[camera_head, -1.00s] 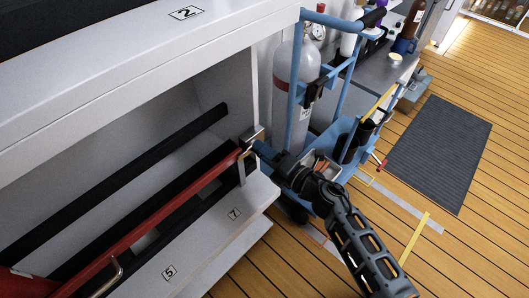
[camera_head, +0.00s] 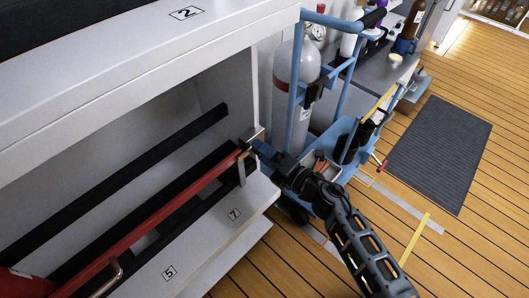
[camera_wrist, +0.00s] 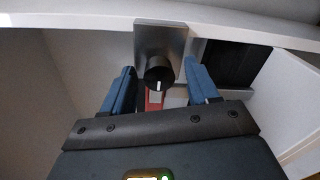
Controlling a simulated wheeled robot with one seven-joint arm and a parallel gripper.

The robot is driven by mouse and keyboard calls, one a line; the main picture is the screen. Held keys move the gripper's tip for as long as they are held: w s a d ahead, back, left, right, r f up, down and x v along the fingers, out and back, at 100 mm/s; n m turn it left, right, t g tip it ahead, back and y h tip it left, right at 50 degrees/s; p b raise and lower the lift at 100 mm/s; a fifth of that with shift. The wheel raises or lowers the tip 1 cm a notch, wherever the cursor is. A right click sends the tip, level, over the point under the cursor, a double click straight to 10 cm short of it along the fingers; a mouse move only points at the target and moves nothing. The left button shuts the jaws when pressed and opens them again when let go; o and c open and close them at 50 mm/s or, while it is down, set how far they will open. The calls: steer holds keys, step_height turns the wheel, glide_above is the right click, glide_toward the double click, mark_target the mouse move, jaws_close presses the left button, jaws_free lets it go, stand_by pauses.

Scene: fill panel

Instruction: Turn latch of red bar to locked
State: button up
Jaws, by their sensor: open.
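The red bar (camera_head: 150,222) runs diagonally across the front of the white cabinet bay at left in the head view. Its right end meets a metal bracket (camera_head: 242,165) on the bay's edge. In the wrist view the latch is a round black knob (camera_wrist: 158,73) with a white mark pointing roughly up and down, on a square metal plate (camera_wrist: 172,43). My gripper (camera_wrist: 160,88) is open, with one blue finger on each side of the knob. Whether the fingers touch the knob I cannot tell. In the head view my gripper (camera_head: 258,152) is at the bar's right end.
A blue cart (camera_head: 345,130) with a grey gas cylinder (camera_head: 296,75) stands just right of the bay, close behind my gripper. White cabinet walls (camera_wrist: 290,100) flank the latch. Wooden floor with a dark mat (camera_head: 440,150) is open at right.

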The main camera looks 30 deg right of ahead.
steer(key=v, duration=0.7)
steer(key=shift+s+p, duration=0.3)
steer(key=shift+s, duration=0.05)
steer(key=shift+d, duration=0.15)
steer(key=s+a+r+m+g+h+p, duration=0.1)
steer(key=s+r+m+p, duration=0.4)
steer(key=s+r+m, duration=0.7)
steer(key=s+a+r+m+g+h+p, duration=0.1)
steer(key=s+r+m+h+p, duration=0.3)
steer(key=s+r+m, duration=0.8)
steer(key=s+r+p, duration=0.2)
steer(key=s+r, duration=0.3)
steer(key=s, duration=0.3)
steer(key=shift+s+a+m+p, duration=0.3)
steer(key=shift+s+m, duration=0.1)
